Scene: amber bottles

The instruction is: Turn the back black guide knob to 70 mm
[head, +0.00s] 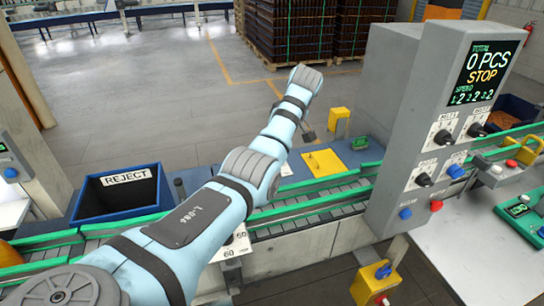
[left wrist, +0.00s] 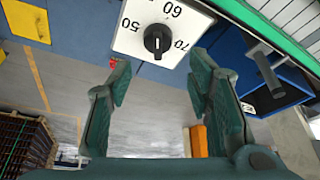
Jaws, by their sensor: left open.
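In the left wrist view a black guide knob (left wrist: 157,40) sits on a white dial plate (left wrist: 133,40) marked 50, 60 and 70. I cannot read its setting for certain. My left gripper (left wrist: 160,78) is open and empty, its two green-grey fingers spread on either side just below the knob, apart from it. In the head view my left arm reaches from the lower left to the back of the conveyor, and only a dark bit of the gripper (head: 308,133) shows. The back knob is hidden there. Another white dial plate (head: 238,244), marked 50 and 60, shows partly behind my arm at the front.
A blue REJECT bin (head: 117,193) stands left of my arm. Green guide rails (head: 320,200) run along the conveyor. A grey control cabinet (head: 402,120) stands at the right. A yellow block (head: 339,121) and yellow plate (head: 323,163) are near the gripper.

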